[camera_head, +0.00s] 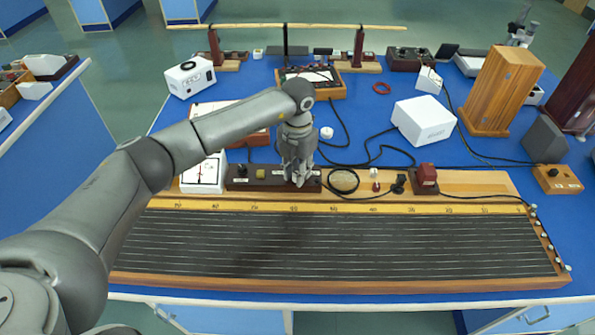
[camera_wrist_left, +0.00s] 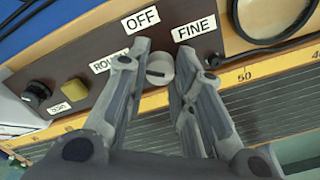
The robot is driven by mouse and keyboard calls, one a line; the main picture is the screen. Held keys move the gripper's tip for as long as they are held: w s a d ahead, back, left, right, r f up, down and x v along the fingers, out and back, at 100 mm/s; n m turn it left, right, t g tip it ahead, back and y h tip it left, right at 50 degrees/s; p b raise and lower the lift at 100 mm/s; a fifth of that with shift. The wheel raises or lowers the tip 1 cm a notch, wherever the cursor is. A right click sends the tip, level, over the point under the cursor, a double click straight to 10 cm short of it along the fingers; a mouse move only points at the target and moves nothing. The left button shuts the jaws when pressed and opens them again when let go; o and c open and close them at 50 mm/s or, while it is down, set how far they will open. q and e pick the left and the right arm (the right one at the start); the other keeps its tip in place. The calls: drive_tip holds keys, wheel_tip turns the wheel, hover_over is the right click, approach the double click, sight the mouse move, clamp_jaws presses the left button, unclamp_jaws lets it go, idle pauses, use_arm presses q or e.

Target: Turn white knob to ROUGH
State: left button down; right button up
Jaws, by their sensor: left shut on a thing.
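The white knob (camera_wrist_left: 160,68) sits on a dark brown panel (camera_wrist_left: 75,62), between the fingertips of my left gripper (camera_wrist_left: 159,66). Labels OFF (camera_wrist_left: 140,20), FINE (camera_wrist_left: 194,28) and a partly covered ROUGH (camera_wrist_left: 104,66) surround it. A mark shows across the knob's face; which label it points to is hard to tell. In the head view my left gripper (camera_head: 297,180) reaches down onto the right part of the panel (camera_head: 238,184) and hides the knob. It is shut on the knob. My right gripper is out of view.
A black knob (camera_wrist_left: 36,94) and a yellow block (camera_wrist_left: 72,91) are on the same panel. A black cable coil (camera_head: 343,182) lies just right of it. A long wire board (camera_head: 330,282) lies in front. A white box (camera_head: 423,121) stands behind at right.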

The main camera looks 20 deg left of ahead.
use_arm(q)
drive_tip(key=shift+n, duration=0.4)
drive_tip(key=c, duration=1.2)
unclamp_jaws()
wheel_tip(320, 180, up, 12)
drive_tip(key=shift+f, duration=0.1)
